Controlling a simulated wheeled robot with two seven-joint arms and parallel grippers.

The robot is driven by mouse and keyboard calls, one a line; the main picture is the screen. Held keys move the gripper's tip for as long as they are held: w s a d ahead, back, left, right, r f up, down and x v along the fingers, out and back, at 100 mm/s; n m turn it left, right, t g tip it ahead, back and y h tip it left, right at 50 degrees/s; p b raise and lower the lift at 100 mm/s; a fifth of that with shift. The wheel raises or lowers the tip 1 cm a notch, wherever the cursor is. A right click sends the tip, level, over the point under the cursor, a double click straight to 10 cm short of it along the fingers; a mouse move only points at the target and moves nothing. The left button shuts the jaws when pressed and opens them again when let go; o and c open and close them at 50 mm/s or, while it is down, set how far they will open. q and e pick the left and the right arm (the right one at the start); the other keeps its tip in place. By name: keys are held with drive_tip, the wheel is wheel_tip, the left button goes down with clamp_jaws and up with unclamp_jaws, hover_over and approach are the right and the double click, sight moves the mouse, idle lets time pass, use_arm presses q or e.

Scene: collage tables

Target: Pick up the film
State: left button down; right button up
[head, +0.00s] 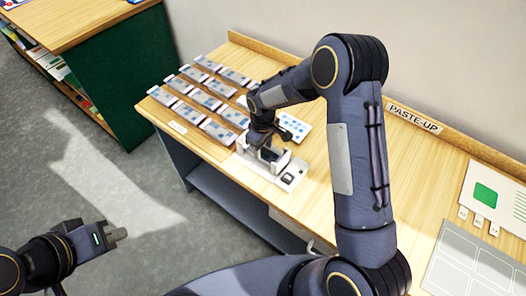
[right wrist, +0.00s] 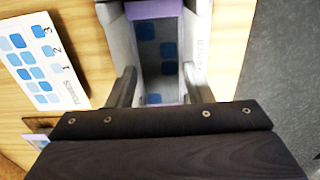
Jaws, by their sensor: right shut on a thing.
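The film (right wrist: 168,50) is a translucent strip with lavender edges and blue squares. In the right wrist view it lies between the two fingers of my right gripper (right wrist: 158,88), which is shut on it. Pale grey walls of a white device (right wrist: 200,30) flank the film. In the head view my right gripper (head: 264,150) points down over this white device (head: 288,181) on the table, and the film is hard to make out there. My left gripper (head: 116,235) is low at the left, over the floor and away from the table; its jaw opening is unclear.
A rack with rows of small blue-marked pieces (head: 208,101) stands left of the device. A white card with blue squares (head: 293,127) lies behind the device. A PASTE-UP sign (head: 413,118), a sheet with a green square (head: 485,195) and a grey panelled board (head: 470,264) are at right.

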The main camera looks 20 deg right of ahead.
drive_tip(key=shift+c, duration=0.6)
drive_tip(key=shift+r, duration=0.1)
